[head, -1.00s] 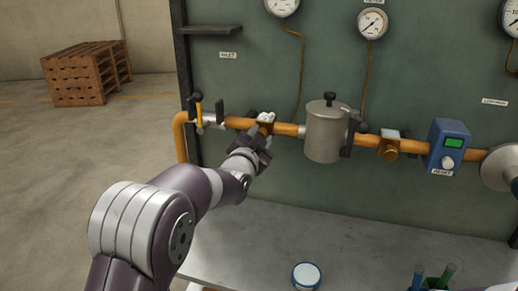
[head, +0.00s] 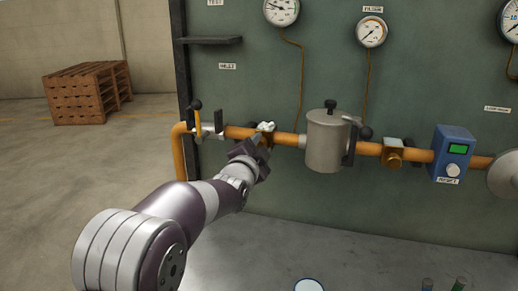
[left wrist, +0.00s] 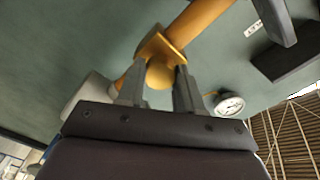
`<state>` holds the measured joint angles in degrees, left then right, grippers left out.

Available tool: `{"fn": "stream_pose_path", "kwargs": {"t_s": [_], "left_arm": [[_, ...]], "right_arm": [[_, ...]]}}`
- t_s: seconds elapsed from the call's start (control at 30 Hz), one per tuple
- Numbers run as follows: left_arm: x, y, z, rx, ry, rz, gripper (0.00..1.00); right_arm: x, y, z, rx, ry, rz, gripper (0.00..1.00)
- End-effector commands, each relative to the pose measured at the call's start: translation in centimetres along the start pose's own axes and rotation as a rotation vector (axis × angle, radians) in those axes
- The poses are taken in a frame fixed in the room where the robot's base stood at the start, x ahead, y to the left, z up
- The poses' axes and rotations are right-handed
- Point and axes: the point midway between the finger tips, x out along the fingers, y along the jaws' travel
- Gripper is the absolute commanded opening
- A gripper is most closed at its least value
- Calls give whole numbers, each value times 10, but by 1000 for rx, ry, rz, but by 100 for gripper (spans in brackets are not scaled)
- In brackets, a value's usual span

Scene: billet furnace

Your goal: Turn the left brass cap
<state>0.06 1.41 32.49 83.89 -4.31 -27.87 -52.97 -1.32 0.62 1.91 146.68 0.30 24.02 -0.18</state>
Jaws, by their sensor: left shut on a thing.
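The left brass cap (left wrist: 160,74) sits on a brass block on the orange pipe (left wrist: 200,22) in the left wrist view. My left gripper (left wrist: 158,84) is shut on it, with one finger on either side. In the head view my left gripper (head: 262,144) reaches the pipe from below, just under the block with the pale top (head: 266,127). It mostly hides the cap there. A second brass cap (head: 393,160) sits farther right on the pipe. My right gripper does not show.
A grey canister (head: 324,142) with a dark-handled valve stands right of the gripper. A blue box with a green display (head: 452,152) is farther right. A metal bench top (head: 370,255) lies below.

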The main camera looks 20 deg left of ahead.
Motion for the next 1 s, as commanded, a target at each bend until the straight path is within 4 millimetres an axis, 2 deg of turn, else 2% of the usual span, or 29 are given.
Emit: {"fn": "stream_pose_path", "kwargs": {"t_s": [0.17,0.2,0.27,0.53,0.67,0.77,1.0], "left_arm": [[0,1,1,-1,-2,3,5],[0,1,1,-1,-2,3,45],[0,1,1,-1,-1,3,61],[0,0,0,-1,0,1,61],[-12,0,0,-1,0,-1,61],[-33,1,1,-1,1,-2,61],[-99,1,1,-1,0,0,61]], "right_arm": [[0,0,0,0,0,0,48],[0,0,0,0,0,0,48],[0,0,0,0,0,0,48],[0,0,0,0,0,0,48],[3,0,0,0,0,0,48],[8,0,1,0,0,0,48],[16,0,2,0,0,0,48]]}}
